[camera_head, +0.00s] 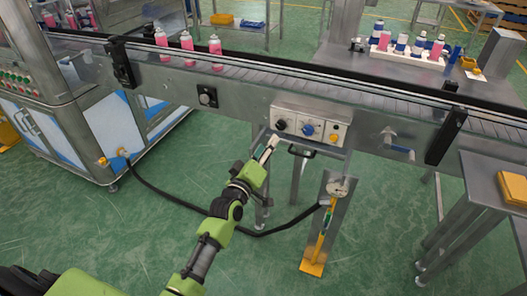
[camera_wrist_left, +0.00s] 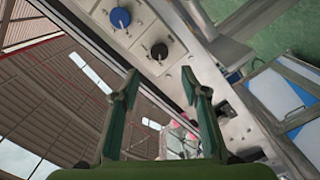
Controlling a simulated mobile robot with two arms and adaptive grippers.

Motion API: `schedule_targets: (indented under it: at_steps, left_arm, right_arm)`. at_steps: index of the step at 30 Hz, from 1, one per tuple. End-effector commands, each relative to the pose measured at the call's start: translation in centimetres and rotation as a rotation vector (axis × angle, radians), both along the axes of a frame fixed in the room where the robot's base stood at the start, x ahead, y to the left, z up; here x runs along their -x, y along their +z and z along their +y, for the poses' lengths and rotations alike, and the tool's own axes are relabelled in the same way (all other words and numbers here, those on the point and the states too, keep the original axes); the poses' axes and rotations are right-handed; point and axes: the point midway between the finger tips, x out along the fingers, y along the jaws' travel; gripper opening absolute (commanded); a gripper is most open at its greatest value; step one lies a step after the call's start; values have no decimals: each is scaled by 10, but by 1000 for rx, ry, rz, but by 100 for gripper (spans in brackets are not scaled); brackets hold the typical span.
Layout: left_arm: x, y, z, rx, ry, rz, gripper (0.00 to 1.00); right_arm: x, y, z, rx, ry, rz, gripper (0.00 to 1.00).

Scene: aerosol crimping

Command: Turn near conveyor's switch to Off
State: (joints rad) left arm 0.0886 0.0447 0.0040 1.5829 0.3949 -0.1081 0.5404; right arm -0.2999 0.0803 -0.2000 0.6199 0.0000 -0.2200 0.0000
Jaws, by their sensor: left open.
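A pale control panel (camera_head: 319,139) is on the near side of the conveyor (camera_head: 243,100). My right gripper is out of view.
Another dark knob (camera_head: 207,96) sits on the conveyor side farther left. Pink cans (camera_head: 187,47) stand on the belt. A black handle (camera_head: 301,151) juts out under the panel. A gauge stand (camera_head: 327,220) with a black hose is below. Green floor is open at lower left.

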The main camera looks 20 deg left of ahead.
Motion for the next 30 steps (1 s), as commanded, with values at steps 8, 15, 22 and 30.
schedule_targets:
  at_steps: [8,15,22,30]
  left_arm:
    - [21,0,1,0,0,0,41]
    - [21,0,1,0,0,0,41]
    - [21,-2,0,-2,0,4,41]
    - [47,-116,-11,-135,-36,212,41]
  right_arm:
    - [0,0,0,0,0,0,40]
    - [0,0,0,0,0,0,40]
    - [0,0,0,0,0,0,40]
    - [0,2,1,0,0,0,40]
